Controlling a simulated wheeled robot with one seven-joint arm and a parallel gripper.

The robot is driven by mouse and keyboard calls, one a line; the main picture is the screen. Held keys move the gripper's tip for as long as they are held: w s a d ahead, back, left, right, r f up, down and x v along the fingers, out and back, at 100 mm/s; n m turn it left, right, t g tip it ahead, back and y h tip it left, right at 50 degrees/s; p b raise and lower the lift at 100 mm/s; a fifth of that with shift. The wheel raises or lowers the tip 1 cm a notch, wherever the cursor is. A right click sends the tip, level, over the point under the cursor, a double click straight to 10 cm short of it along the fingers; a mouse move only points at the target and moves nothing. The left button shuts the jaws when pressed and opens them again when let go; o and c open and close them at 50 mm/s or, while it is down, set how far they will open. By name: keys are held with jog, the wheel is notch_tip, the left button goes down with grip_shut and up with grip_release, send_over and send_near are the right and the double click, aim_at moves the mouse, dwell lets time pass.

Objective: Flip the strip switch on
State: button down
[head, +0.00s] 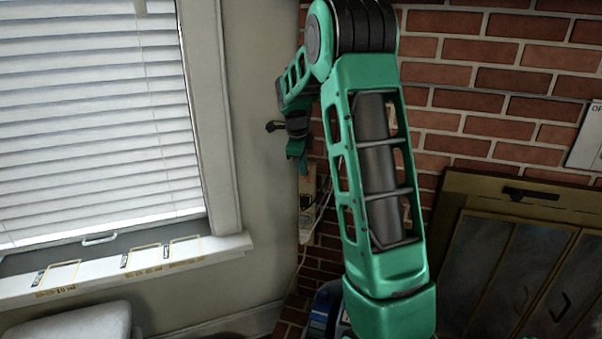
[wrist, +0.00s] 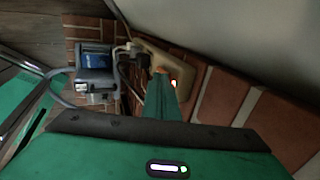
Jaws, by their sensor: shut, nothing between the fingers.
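The beige power strip (head: 307,222) is mounted on the brick wall by the corner, with plugs and cords at it. In the wrist view the strip (wrist: 186,70) runs diagonally, and a small orange-red lit spot (wrist: 173,83) shows at its near end, probably the switch. My gripper (head: 297,152) is above the strip in the head view. In the wrist view my green gripper (wrist: 161,88) is shut and empty, its tip overlapping the strip's near end beside the lit spot. I cannot tell whether it touches, and the tip partly hides the strip.
A grey device with a blue screen (wrist: 94,60) stands near the strip, with cords between them. The pale wall (wrist: 230,35) lies close beside the strip. A window sill (head: 130,268) is at left and a fireplace screen (head: 520,265) at right.

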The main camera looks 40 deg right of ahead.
jog(key=shift+a+r, duration=0.1)
dwell(0.3)
jog(key=v, duration=1.1)
jog(key=shift+s+a, duration=0.3)
jog(key=shift+a, duration=0.1)
jog(key=shift+r, duration=0.1)
jog(key=s+a+f+n+y, duration=0.1)
jog(key=s+a+f+n, duration=0.2)
jog(key=s, duration=0.9)
jog(key=s+a+f+n+g+y, duration=0.1)
jog(key=s+a+f+n, duration=0.3)
jog(key=s+a+n, duration=0.3)
jog(key=s+a+f+n+g+y, duration=0.1)
jog(key=s+a+f+n, duration=0.2)
jog(key=s+n, duration=1)
jog(key=s+a, duration=0.2)
jog(key=s, duration=0.4)
jog(key=shift+s+a+f+y, duration=0.2)
jog(key=shift+y, duration=0.2)
